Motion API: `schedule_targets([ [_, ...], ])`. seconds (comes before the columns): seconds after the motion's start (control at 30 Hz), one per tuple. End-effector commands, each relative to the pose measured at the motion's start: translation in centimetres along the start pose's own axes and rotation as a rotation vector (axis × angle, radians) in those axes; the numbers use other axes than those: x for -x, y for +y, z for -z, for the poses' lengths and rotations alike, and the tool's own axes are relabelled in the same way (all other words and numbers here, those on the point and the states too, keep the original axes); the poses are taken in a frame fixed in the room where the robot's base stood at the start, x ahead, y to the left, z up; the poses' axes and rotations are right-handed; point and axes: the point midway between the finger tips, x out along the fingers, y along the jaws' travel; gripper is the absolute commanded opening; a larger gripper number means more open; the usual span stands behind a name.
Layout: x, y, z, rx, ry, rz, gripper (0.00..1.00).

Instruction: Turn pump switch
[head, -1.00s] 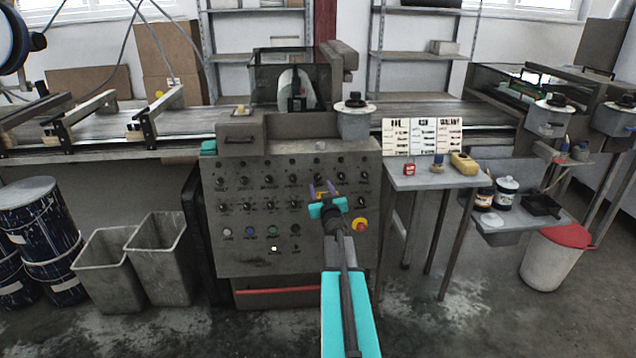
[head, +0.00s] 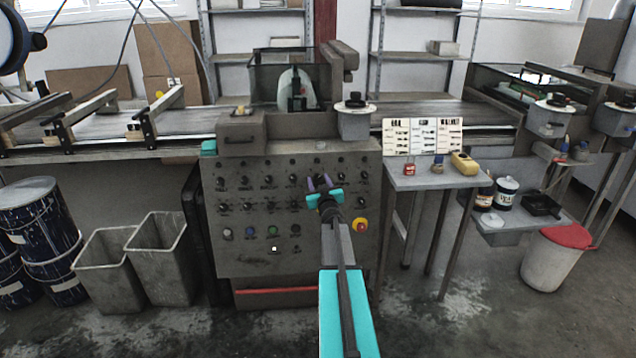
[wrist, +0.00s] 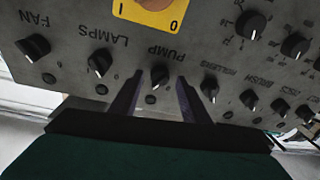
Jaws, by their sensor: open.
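The pump switch (wrist: 160,75) is a small black knob with a pale pointer mark on a grey panel. In the wrist view it sits under an upside-down PUMP label, between and just beyond my fingertips. My gripper (wrist: 158,88) is open, with one dark finger to each side of the knob. I cannot tell whether either finger touches it. In the head view my gripper (head: 319,182) is at the upper right part of the control panel (head: 255,258) and hides the pump switch.
In the wrist view the lamps knob (wrist: 99,62) and another knob (wrist: 210,88) flank the pump switch closely. A yellow switch plate (wrist: 150,12) is near it. A red emergency button (head: 360,225) is lower right on the panel. A small table (head: 432,178) stands right.

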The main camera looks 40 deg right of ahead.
Motion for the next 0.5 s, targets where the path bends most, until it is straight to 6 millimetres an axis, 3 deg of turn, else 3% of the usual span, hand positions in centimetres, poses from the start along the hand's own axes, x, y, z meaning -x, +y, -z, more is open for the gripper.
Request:
schedule_targets([
  [0.1, 0.01, 0.0, 0.01, 0.0, 0.0, 0.0, 0.42],
  [0.33, 0.02, 0.0, 0.02, 0.0, 0.0, 0.0, 0.03],
  [0.5, 0.06, -0.19, 0.05, 0.002, 0.001, 0.002, 0.01],
])
